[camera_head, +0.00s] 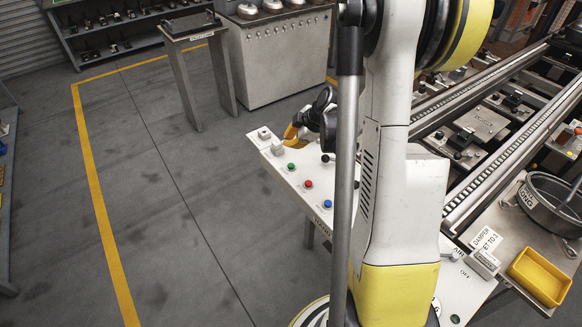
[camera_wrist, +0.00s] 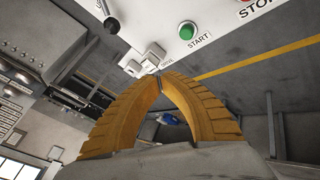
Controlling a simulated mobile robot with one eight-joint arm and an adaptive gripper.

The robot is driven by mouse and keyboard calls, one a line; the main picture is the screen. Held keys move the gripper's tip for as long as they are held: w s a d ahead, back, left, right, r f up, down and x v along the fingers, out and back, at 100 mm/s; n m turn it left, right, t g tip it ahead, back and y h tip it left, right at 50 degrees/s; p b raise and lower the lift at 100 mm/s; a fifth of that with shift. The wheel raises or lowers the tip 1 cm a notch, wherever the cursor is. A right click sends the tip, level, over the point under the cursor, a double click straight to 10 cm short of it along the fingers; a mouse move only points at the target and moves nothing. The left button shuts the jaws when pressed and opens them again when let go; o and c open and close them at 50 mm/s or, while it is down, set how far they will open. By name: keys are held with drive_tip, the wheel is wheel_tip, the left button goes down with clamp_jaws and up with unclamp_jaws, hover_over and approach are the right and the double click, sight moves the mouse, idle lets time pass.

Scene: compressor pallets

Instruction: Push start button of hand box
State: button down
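The hand box (camera_head: 318,172) is a pale panel with a green button (camera_head: 291,167), a red button (camera_head: 309,184) and a blue button (camera_head: 328,204) in a row. In the wrist view the green button (camera_wrist: 187,30) has the label START beside it. My gripper (camera_head: 288,138) has orange ribbed fingers and is near the far end of the panel, by the pale switches. In the wrist view its fingertips (camera_wrist: 160,76) meet, with nothing visible held between them. The tips appear beside the pale switches, apart from the green button.
Two pale block switches (camera_head: 264,133) sit at the panel's far end. A black knob (camera_head: 325,158) stands near the green button. A conveyor (camera_head: 520,130) and a yellow tray (camera_head: 540,275) are on the right. Open floor with a yellow line (camera_head: 95,190) lies left.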

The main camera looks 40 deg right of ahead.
sight(289, 163)
wheel_tip(289, 163, down, 7)
drive_tip(key=b, duration=0.4)
drive_tip(key=shift+b, duration=0.4)
idle(0.9)
drive_tip(key=shift+f+b, duration=0.35)
drive_tip(key=shift+b, duration=0.1)
drive_tip(key=shift+f+b, duration=0.5)
drive_tip(key=shift+f, duration=0.05)
idle(0.5)
drive_tip(key=shift+r, duration=0.1)
drive_tip(key=shift+r+p, duration=0.7)
drive_tip(key=shift+r, duration=0.2)
drive_tip(key=shift+r, duration=0.1)
drive_tip(key=shift+r+p, duration=1.75)
drive_tip(key=shift+r, duration=0.65)
